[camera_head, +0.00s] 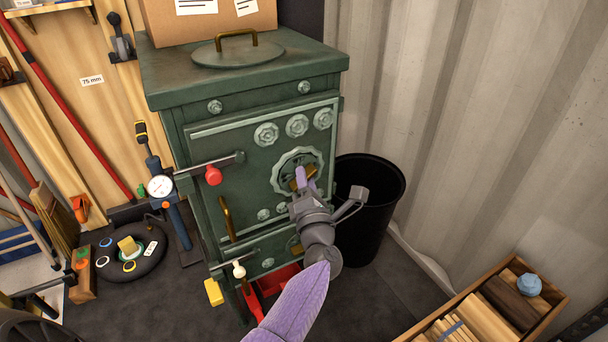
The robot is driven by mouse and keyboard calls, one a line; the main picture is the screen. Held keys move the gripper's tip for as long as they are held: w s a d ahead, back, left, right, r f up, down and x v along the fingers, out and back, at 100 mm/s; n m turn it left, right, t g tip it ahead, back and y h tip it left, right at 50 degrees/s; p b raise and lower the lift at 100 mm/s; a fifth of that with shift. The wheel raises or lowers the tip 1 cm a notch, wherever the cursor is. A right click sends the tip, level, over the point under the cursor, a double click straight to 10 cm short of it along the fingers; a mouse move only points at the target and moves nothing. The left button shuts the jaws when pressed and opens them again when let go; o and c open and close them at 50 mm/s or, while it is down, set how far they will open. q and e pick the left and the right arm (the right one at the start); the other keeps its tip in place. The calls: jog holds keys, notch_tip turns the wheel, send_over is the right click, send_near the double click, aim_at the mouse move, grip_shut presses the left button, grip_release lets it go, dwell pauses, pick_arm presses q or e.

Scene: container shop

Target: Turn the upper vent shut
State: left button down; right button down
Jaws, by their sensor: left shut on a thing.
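The upper vent is a round, scalloped pale-green wheel (280,183) on the front of the green stove (220,158). A brass tab (299,175) stands at its middle. The gripper and wrist cover the wheel's lower right part. How far the vent is open cannot be told. A second brass piece shows lower on the stove, partly hidden behind my wrist. My right gripper is not in view.
A black bin (377,180) stands close to the stove's right, beside my wrist. A red-knobbed lever (213,175) and a brass handle (227,218) stick out at the stove's left. A wooden crate (551,302) is at the lower right. Bare floor (385,295) lies between.

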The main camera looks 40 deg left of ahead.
pick_arm(q)
jog(key=shift+r+m+h+p, duration=0.3)
jog(key=shift+r+m+p, duration=0.05)
jog(key=shift+m+p, duration=0.15)
jog(key=shift+m+h+p, duration=0.3)
jog(key=shift+m+p, duration=0.05)
jog(key=shift+m, duration=0.15)
jog(key=m+h+p, duration=0.1)
jog(key=m+p, duration=0.2)
jog(key=shift+f, duration=0.1)
jog(key=shift+f+m+g+h+p, duration=0.2)
jog(key=shift+m+g+h+p, duration=0.15)
jog(key=shift+m+p, duration=0.5)
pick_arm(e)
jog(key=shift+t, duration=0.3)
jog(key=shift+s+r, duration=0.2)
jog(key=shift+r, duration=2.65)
pick_arm(q)
jog(key=shift+m, duration=0.35)
jog(key=c, duration=0.7)
grip_release()
jog(key=shift+f, duration=0.1)
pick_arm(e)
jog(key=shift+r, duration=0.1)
